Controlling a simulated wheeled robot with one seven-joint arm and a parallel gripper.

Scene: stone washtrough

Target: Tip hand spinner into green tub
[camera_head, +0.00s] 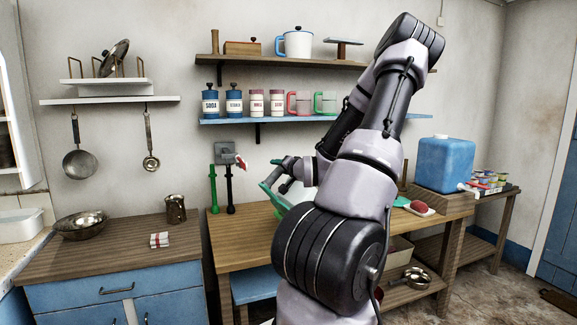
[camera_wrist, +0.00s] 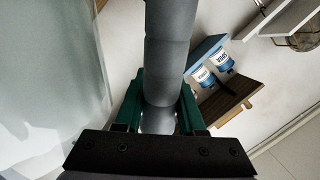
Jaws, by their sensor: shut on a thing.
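My gripper (camera_wrist: 158,112) is shut on a thick grey cylindrical part (camera_wrist: 167,45), which seems to be the handle of the hand spinner; it rises between the green finger pads in the wrist view. A large pale, smooth surface (camera_wrist: 45,85) fills the left of that view, close beside the gripper. In the head view my gripper (camera_head: 287,171) is above the wooden table, with a slanted green rim (camera_head: 270,197) and pale surface just below it. My arm hides much of these. I cannot tell whether that rim belongs to the hand spinner or the green tub.
The wooden table (camera_head: 234,247) carries a blue jerrycan (camera_head: 445,163) at right. A blue shelf (camera_head: 222,121) with canisters and mugs hangs behind my arm. The left counter (camera_head: 100,250) holds a metal bowl (camera_head: 80,225) and jug.

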